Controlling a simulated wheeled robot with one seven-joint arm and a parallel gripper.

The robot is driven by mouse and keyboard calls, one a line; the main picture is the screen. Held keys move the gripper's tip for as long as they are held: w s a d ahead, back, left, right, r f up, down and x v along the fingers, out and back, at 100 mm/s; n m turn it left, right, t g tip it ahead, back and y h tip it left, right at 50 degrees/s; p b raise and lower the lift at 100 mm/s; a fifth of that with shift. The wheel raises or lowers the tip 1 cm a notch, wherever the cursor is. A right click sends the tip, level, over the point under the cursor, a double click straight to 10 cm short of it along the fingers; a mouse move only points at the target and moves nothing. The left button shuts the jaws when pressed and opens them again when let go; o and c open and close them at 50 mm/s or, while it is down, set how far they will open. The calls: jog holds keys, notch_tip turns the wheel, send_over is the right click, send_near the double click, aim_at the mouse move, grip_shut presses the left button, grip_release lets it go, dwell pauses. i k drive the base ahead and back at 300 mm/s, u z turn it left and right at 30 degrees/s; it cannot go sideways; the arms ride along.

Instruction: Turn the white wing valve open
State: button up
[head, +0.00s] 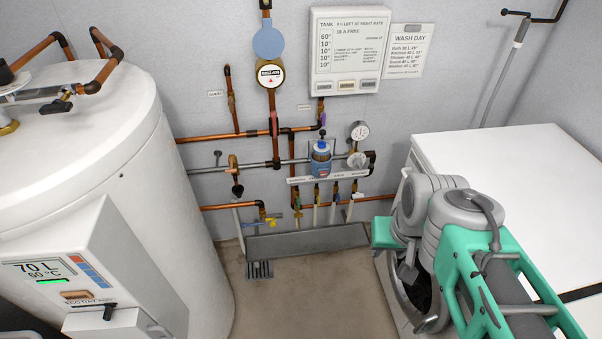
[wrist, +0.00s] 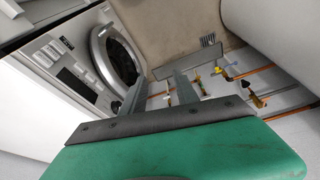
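A small white handle, which looks like the white wing valve (head: 358,196), is at the right end of a row of small coloured taps on the back wall, above the grey trough. A larger white fitting (head: 357,160) sits below the round gauge. In the wrist view a small white piece (wrist: 167,98), probably the valve, shows in the gap between my fingers, farther off. My gripper (wrist: 158,92) is open and empty, its two grey fingers apart. In the head view its green body (head: 384,232) is right of the taps and apart from them; its fingertips are not clear there.
A white washing machine (head: 490,160) stands at the right, close to my arm. A large white tank (head: 90,150) fills the left. Copper pipes (head: 222,138) and a blue-topped bottle (head: 320,158) crowd the wall. The floor (head: 315,290) in the middle is clear.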

aim_at(356, 194)
jog(key=k, duration=0.2)
jog(key=u, duration=0.25)
jog(key=i, duration=0.8)
jog(key=u, duration=0.7)
